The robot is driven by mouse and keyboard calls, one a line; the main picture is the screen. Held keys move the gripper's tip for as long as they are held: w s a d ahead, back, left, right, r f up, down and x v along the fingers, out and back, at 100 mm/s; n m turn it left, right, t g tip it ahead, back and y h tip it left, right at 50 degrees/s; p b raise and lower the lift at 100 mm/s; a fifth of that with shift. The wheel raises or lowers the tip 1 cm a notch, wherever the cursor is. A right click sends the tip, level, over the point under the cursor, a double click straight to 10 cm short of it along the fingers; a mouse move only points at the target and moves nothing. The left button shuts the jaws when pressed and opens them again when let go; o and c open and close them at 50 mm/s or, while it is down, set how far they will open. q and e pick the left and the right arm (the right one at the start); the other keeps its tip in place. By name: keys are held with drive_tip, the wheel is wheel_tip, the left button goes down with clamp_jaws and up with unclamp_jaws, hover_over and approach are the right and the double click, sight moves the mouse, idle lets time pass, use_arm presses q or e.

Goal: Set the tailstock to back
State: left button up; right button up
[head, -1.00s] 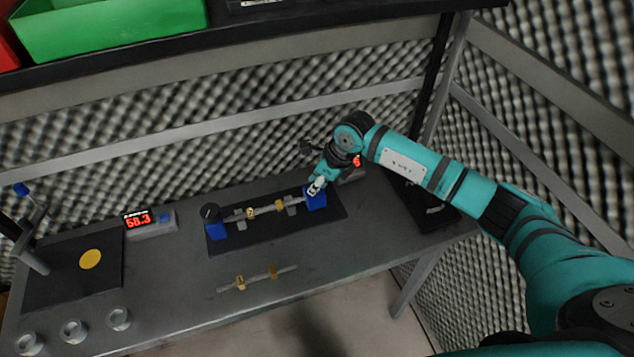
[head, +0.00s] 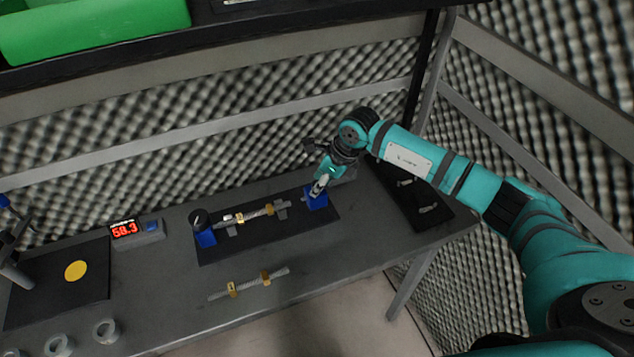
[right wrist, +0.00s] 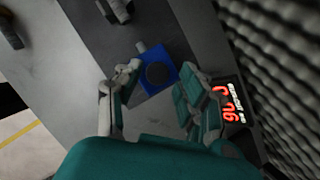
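The tailstock, a blue block (head: 316,199), stands at the right end of a dark base plate (head: 250,238). A blue headstock (head: 205,236) with a black knob stands at the left end. A shaft with brass-coloured collars (head: 252,215) rests on supports between them, with a small gap to the tailstock. My right gripper (head: 320,188) is right over the tailstock. In the right wrist view the tailstock's blue top with a black round knob (right wrist: 158,73) shows between the parted fingers (right wrist: 160,82); contact cannot be told. My left gripper is not in view.
A second collared shaft (head: 249,284) lies in front on the grey bench. A red readout (head: 124,229) stands left; another (right wrist: 228,105) shows beside the gripper in the right wrist view. A dark tray (head: 410,192) lies right, and a foam wall rises behind.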

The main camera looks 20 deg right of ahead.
drive_tip(key=shift+r, duration=0.2)
drive_tip(key=v, duration=1.1)
drive_tip(key=shift+d+r, duration=0.25)
drive_tip(key=shift+s, duration=0.15)
